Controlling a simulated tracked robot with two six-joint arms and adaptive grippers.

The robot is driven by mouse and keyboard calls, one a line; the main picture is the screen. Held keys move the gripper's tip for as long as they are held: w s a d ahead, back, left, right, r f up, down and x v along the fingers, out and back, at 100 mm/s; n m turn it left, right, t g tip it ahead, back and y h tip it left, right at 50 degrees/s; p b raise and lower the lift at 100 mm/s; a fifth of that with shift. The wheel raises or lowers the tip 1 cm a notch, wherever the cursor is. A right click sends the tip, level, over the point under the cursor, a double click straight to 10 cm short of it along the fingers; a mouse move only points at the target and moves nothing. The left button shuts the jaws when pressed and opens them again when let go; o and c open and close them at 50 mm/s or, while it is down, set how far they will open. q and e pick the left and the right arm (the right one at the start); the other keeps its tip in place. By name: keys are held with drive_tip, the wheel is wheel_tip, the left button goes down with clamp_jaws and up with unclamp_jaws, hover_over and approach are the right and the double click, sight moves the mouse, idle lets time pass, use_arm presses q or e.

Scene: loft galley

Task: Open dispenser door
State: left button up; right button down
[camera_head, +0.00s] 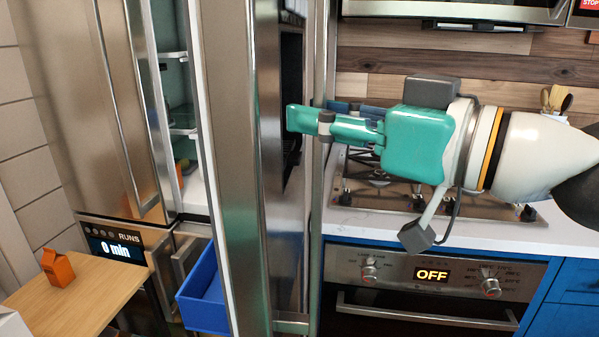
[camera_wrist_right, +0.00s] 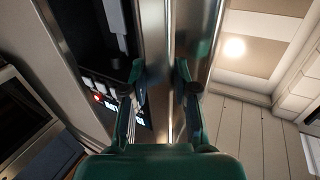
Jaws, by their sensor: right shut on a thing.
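The dispenser door (camera_head: 232,150) is a tall steel fridge door, standing swung out from the fridge body with shelves showing behind it. Its dark dispenser recess (camera_head: 291,85) faces right; in the right wrist view the black dispenser panel (camera_wrist_right: 100,45) has lit buttons. A vertical steel handle (camera_head: 318,215) runs along the door's right side. My teal right gripper (camera_head: 308,117) comes in from the right, shut on the handle, which also shows between its fingers in the right wrist view (camera_wrist_right: 162,45). My left gripper is not in view.
The other steel fridge door (camera_head: 70,95) stands at the left. A blue bin (camera_head: 205,300) sits low beside the dispenser door. A wooden table (camera_head: 75,300) carries an orange carton (camera_head: 57,268). A stove (camera_head: 420,200) over an oven (camera_head: 415,285) is at the right, under my arm.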

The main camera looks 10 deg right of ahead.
drive_tip(key=d+b, duration=0.5)
drive_tip(key=d, duration=0.3)
drive_tip(key=shift+w+d+f, duration=0.15)
drive_tip(key=shift+w+f, duration=0.1)
drive_tip(key=shift+w, duration=0.15)
drive_tip(key=c, duration=1.2)
unclamp_jaws()
drive_tip(key=shift+o, duration=1.3)
drive_tip(key=shift+w, duration=0.15)
drive_tip(key=shift+r, duration=0.1)
